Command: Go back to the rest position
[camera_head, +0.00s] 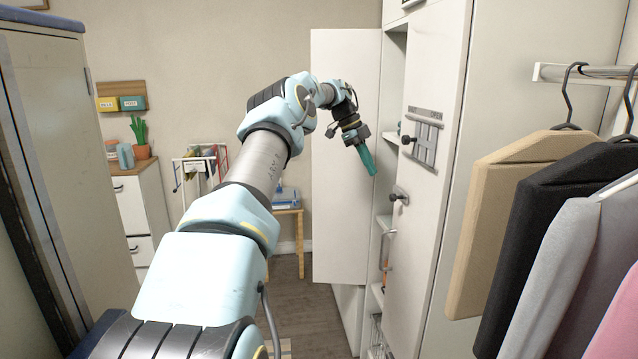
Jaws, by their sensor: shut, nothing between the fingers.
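My gripper (368,162) is at the far end of my outstretched arm, in the upper middle of the head view. Its teal fingers point down and slightly right, and they are shut with nothing between them. Behind it is a white cabinet door (340,230) that stands open. The gripper appears in front of this door, close to the cabinet's open gap; I cannot tell the exact distance. No washer shows in this view.
A tall white cabinet (432,70) with dark knobs and inner shelves stands right of the gripper. Clothes (530,220) hang from a rail at the right. A grey cabinet (55,130) stands at the left. Drawers (135,210) and a small wooden table (290,211) stand at the back.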

